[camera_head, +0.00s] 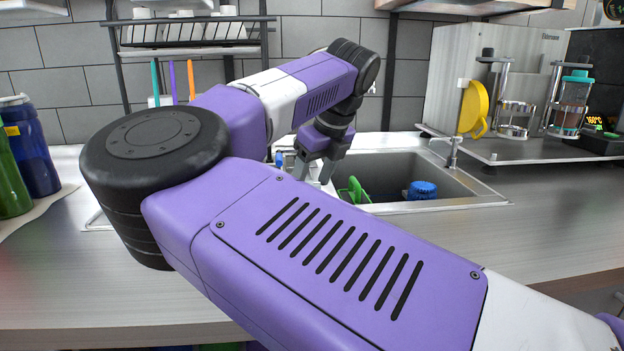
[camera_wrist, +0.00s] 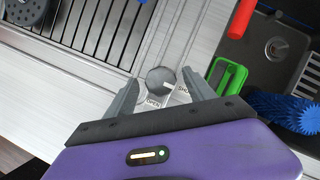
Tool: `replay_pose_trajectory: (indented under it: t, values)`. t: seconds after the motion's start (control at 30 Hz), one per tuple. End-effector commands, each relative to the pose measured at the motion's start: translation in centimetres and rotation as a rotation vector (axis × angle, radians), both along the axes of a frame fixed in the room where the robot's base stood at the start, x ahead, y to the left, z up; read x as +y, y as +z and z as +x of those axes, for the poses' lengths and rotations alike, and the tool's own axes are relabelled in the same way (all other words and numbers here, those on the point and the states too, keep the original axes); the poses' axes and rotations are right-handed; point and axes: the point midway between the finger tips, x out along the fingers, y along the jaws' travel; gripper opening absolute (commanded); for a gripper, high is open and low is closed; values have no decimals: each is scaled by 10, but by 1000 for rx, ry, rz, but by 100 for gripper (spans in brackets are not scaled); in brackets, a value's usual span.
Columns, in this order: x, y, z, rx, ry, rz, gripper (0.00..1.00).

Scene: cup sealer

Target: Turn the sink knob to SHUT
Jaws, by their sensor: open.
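The sink knob (camera_wrist: 160,79) is a small round grey metal knob on the steel sink deck, seen from above in the wrist view. An OPEN label (camera_wrist: 152,103) and a SHUT label (camera_wrist: 183,90) are beside it. Which one the knob points at I cannot tell. My gripper (camera_wrist: 160,76) is open, with one finger on each side of the knob; contact is not clear. In the head view my gripper (camera_head: 314,168) points down at the left end of the sink (camera_head: 473,189), and the knob cannot be made out there.
The basin holds a green object (camera_wrist: 227,76) and a blue bristly brush (camera_wrist: 285,112); a red handle (camera_wrist: 241,20) lies near its edge. A ribbed drainboard (camera_wrist: 100,25) is on the knob's other side.

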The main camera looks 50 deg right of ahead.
Motion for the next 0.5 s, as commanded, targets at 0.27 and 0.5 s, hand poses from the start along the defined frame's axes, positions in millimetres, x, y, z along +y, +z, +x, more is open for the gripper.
replay_pose_trajectory:
  t: [0.27,0.5]
  values:
    - [2,25,-9,-3,-1,1,63]
    - [5,59,-23,-2,-1,1,63]
